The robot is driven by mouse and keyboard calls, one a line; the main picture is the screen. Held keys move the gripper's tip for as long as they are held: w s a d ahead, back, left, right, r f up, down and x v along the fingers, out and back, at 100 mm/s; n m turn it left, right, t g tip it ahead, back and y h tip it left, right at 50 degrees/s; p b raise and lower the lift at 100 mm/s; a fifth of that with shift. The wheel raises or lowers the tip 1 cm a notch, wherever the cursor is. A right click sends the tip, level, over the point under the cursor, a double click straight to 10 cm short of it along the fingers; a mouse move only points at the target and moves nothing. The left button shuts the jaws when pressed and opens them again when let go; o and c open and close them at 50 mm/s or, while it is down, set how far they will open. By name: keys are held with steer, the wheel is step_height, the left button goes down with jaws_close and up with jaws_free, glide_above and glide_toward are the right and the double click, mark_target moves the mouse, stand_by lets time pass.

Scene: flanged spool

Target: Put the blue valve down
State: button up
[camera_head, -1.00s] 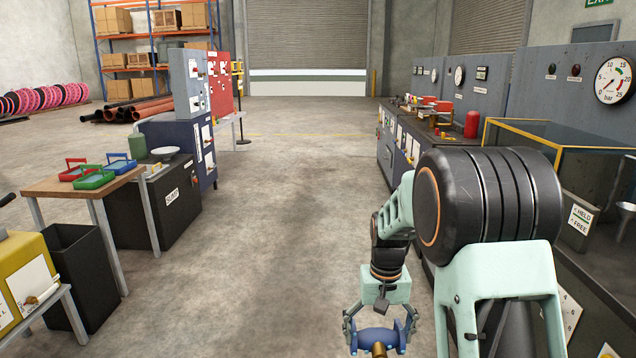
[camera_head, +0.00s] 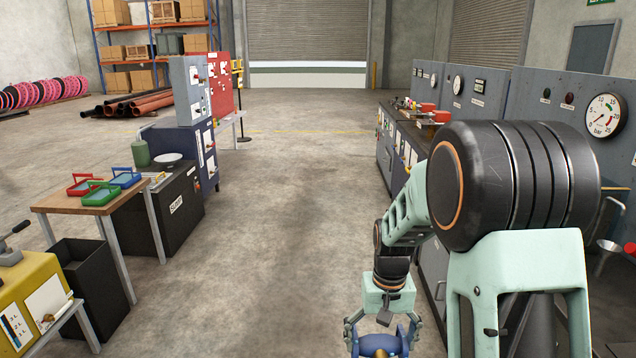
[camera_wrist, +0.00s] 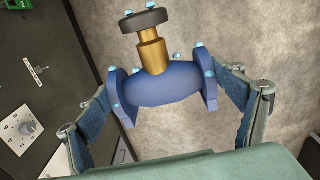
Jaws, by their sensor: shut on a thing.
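The blue valve (camera_wrist: 163,84) has a flange at each end, a brass neck and a dark round handwheel. In the wrist view my gripper (camera_wrist: 165,98) is shut on it, one finger against each flange. In the head view the valve (camera_head: 380,345) hangs from my gripper (camera_head: 383,335) at the bottom edge of the picture, partly cut off. Concrete floor shows behind the valve.
Grey benches with gauges (camera_head: 603,115) run along the right. On the left stand a wooden table (camera_head: 60,201) with red, green and blue trays, a black bin (camera_head: 92,280) and a yellow machine (camera_head: 40,285). The concrete floor (camera_head: 290,210) between is clear.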

steer(key=s+r+p, duration=0.3)
steer(key=r+p, duration=0.7)
steer(key=shift+r, duration=0.3)
steer(key=shift+s+d, duration=0.1)
steer(key=shift+d, duration=0.05)
